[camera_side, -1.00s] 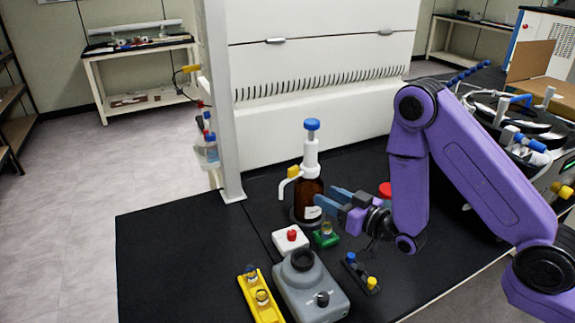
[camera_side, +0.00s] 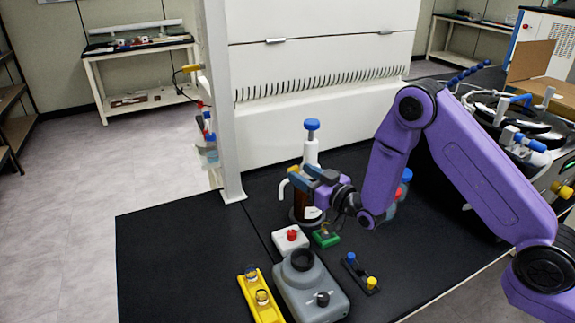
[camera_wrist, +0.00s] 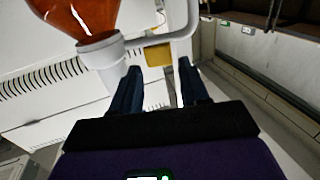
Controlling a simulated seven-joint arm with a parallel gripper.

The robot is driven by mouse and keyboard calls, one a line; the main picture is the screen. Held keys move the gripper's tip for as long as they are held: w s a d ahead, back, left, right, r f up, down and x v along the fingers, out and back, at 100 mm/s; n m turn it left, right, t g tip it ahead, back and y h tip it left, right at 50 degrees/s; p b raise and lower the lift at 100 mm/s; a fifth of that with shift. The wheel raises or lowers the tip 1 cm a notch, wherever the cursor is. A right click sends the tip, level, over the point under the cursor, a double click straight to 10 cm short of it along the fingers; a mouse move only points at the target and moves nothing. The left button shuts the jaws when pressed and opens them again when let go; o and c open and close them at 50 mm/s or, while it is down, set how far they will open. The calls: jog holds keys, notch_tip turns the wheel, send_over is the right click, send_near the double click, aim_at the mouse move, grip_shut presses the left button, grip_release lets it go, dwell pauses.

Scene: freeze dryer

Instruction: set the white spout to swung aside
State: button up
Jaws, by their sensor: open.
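The white spout (camera_side: 282,189) sticks out to the left from the white pump top (camera_side: 311,152) of a brown bottle (camera_side: 304,210) and bends down at its end. In the wrist view, the spout (camera_wrist: 184,47) crosses just beyond my fingertips (camera_wrist: 158,74). A yellow piece (camera_wrist: 158,55) on it lies between the two fingers. The brown bottle (camera_wrist: 82,18) is at upper left. I cannot tell whether a finger touches the spout.
A white box with a red knob (camera_side: 291,238), a green block (camera_side: 326,237) and a grey device (camera_side: 308,289) stand in front of the bottle. A yellow rack (camera_side: 261,296) is at front left. A white upright post (camera_side: 226,120) stands behind left. The black bench is clear at left.

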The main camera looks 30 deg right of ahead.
aim_at(295, 169)
jog(key=shift+x, duration=3.2)
jog(key=shift+c, duration=0.3)
